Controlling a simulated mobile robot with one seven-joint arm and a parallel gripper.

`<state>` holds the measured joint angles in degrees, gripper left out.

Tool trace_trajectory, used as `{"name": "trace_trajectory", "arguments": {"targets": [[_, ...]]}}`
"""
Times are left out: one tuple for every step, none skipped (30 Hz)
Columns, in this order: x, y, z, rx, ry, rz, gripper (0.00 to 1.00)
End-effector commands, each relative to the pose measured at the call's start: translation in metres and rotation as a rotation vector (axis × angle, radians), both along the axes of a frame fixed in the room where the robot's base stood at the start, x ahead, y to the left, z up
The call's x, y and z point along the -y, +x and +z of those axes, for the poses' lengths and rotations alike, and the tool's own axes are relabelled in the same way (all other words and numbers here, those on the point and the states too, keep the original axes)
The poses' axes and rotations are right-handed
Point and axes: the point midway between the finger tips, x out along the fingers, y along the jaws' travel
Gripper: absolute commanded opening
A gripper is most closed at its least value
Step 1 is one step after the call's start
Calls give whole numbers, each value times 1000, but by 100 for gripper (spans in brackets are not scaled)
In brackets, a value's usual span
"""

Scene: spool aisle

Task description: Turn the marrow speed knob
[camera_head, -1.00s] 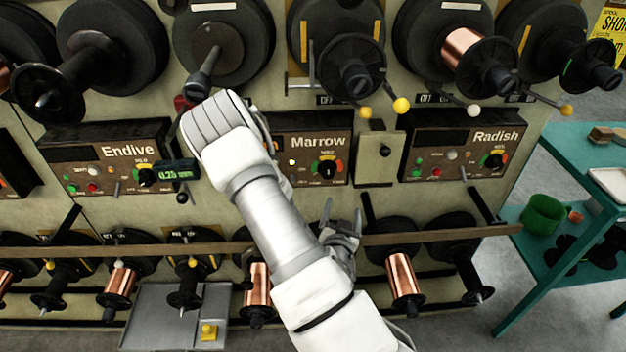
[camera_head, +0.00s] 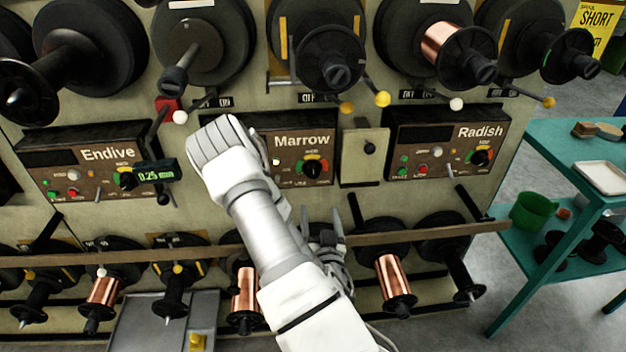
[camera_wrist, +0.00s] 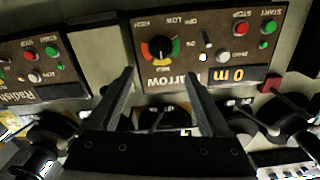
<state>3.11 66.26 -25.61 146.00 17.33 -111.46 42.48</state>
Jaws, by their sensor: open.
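The Marrow panel (camera_head: 296,147) is a dark brown box on the machine front, partly hidden behind my arm in the head view. Its speed knob (camera_head: 312,167) is black, on a green, yellow and red dial. In the wrist view the panel is upside down and the knob (camera_wrist: 160,47) sits beyond and between my fingers, apart from them. My gripper (camera_head: 334,226) is open and empty, below the panel in the head view. It also shows in the wrist view (camera_wrist: 160,88). The display reading "0 m" (camera_wrist: 229,75) is lit orange.
The Endive panel (camera_head: 95,161) is left and the Radish panel (camera_head: 447,146) right. Copper spools (camera_head: 393,279) hang below a long rail (camera_head: 430,236). Levers with ball ends (camera_head: 382,98) jut out above. A teal table (camera_head: 560,150) stands right.

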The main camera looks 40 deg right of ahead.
Motion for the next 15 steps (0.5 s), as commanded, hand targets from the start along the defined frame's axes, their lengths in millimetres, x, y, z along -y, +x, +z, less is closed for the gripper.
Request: {"name": "trace_trajectory", "arguments": {"targets": [[3, 2, 0, 8, -1, -3, 82], [4, 4, 1, 9, -5, 0, 82], [5, 6, 1, 11, -9, 2, 82], [5, 9, -2, 9, -10, 5, 82], [6, 12, -2, 10, -11, 7, 82], [8, 15, -2, 10, -11, 7, 82], [9, 17, -2, 10, -11, 7, 82], [10, 19, -2, 9, -9, 8, 82], [12, 21, -2, 10, -10, 6, 82], [13, 23, -2, 10, -10, 6, 82], [14, 25, -2, 10, -10, 7, 82], [15, 27, -2, 9, -9, 8, 82], [17, 29, -2, 10, -10, 6, 82], [18, 30, -2, 9, -9, 6, 82], [19, 33, -2, 9, -9, 7, 82]]}}
